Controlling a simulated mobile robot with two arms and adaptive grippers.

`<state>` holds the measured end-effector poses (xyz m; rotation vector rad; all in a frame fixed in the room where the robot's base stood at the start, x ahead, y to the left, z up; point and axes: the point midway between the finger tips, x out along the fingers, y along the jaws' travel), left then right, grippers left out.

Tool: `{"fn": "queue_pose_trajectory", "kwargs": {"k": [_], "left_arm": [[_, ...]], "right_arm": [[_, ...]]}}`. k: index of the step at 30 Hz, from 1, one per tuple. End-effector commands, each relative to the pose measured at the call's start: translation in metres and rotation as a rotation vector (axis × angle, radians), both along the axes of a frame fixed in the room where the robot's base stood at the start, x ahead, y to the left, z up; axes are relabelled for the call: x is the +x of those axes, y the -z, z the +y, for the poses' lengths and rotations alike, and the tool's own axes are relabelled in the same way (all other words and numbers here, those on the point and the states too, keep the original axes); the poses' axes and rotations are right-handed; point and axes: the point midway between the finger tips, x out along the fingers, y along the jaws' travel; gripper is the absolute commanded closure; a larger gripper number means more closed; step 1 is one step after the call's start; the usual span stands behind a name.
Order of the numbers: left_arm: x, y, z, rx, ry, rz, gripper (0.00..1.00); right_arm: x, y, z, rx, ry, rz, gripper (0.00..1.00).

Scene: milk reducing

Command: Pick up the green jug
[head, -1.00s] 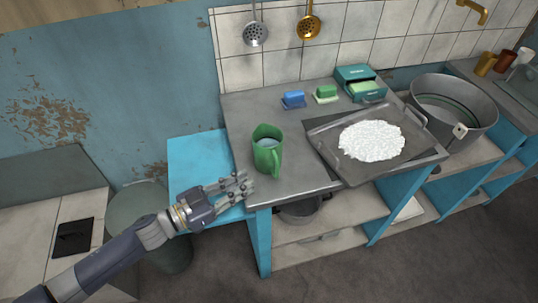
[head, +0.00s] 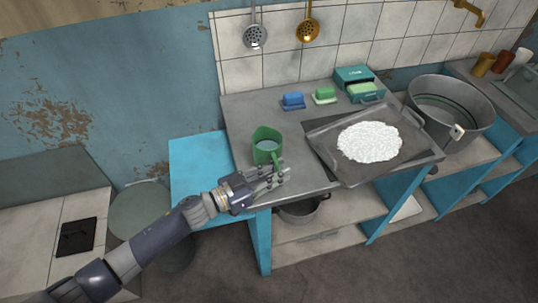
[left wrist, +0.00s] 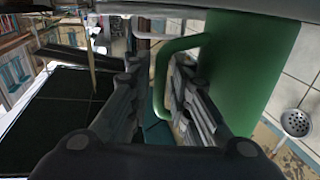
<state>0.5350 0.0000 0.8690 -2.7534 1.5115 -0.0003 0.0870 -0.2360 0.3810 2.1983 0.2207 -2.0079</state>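In the left wrist view the jug body (left wrist: 252,75) fills the upper right, with the handle loop between my two spread fingers (left wrist: 158,105). One finger appears to lie between the handle and the body. The fingers look open, with a gap to the handle. My right gripper is not in view.
A tray (head: 325,150) with a white powdery heap (head: 370,142) lies right of the jug. Blue (head: 293,100) and green (head: 325,95) blocks and a teal box (head: 355,75) stand behind. A big metal pot (head: 455,105) is at the right. A light blue surface (head: 200,160) lies left.

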Motion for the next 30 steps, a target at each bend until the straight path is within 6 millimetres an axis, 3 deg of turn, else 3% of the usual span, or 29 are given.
{"fn": "queue_pose_trajectory", "kwargs": {"k": [7, 8, 10, 23, 30], "left_arm": [[0.001, 0.001, -0.002, 0.001, 0.000, 0.001, 0.82], [0.001, 0.001, -0.002, 0.001, 0.000, 0.001, 0.84], [0.001, 0.001, -0.002, 0.001, 0.000, 0.001, 1.00], [0.002, -0.002, -0.002, 0.000, 0.001, -0.002, 1.00], [0.002, -0.018, -0.002, 0.000, 0.002, -0.004, 1.00]], "right_arm": [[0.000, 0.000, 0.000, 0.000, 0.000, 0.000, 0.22], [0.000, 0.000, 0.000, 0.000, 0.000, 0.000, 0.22], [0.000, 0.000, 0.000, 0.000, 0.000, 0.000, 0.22], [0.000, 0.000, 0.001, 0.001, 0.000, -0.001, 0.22], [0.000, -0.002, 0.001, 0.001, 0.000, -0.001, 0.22]]}}
